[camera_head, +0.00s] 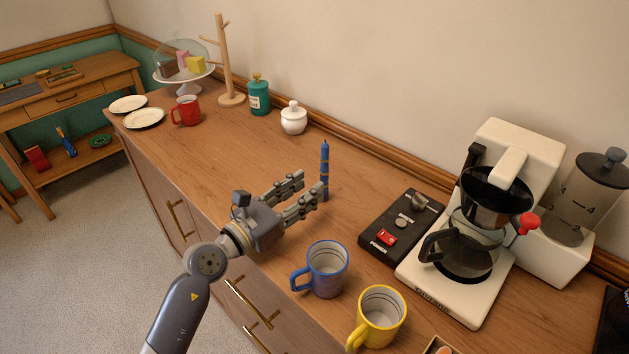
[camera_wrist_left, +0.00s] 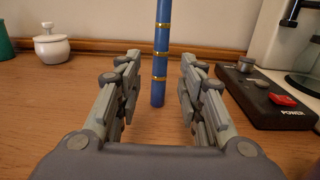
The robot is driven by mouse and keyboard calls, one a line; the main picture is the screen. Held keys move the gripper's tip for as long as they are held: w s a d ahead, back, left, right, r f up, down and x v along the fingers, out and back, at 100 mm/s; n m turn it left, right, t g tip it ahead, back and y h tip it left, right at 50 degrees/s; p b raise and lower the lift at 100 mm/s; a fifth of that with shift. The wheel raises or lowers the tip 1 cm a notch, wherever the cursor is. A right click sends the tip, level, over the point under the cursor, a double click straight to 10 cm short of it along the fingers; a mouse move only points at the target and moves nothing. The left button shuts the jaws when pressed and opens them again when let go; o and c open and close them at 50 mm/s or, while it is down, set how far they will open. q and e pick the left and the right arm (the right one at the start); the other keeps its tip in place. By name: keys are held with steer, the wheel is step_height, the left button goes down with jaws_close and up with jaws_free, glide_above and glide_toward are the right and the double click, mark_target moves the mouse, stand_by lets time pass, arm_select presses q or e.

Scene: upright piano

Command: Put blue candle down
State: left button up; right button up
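The blue candle (camera_head: 324,168), slim with gold bands, stands upright on the wooden counter (camera_head: 235,150). My left gripper (camera_head: 311,184) is open, its fingers pointing at the candle from the left. In the left wrist view the candle (camera_wrist_left: 160,60) shows midway between the two spread fingers (camera_wrist_left: 159,68), with a gap on both sides. Its lower end appears to rest on the counter, and its top is cut off there. I cannot tell exactly how deep it is between the fingertips. My right gripper is not in view.
A black control box (camera_head: 402,222) and a coffee maker (camera_head: 480,225) stand right of the candle. A blue mug (camera_head: 327,270) and a yellow mug (camera_head: 380,318) stand in front. A white sugar pot (camera_head: 293,119) is behind. The counter left of the gripper is clear.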

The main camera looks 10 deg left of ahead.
arm_select(q)
steer(key=b+v, duration=0.1)
steer(key=v, duration=0.6)
steer(key=shift+s+a+f, duration=0.1)
steer(key=shift+s+a, duration=0.05)
steer(key=shift+s, duration=0.2)
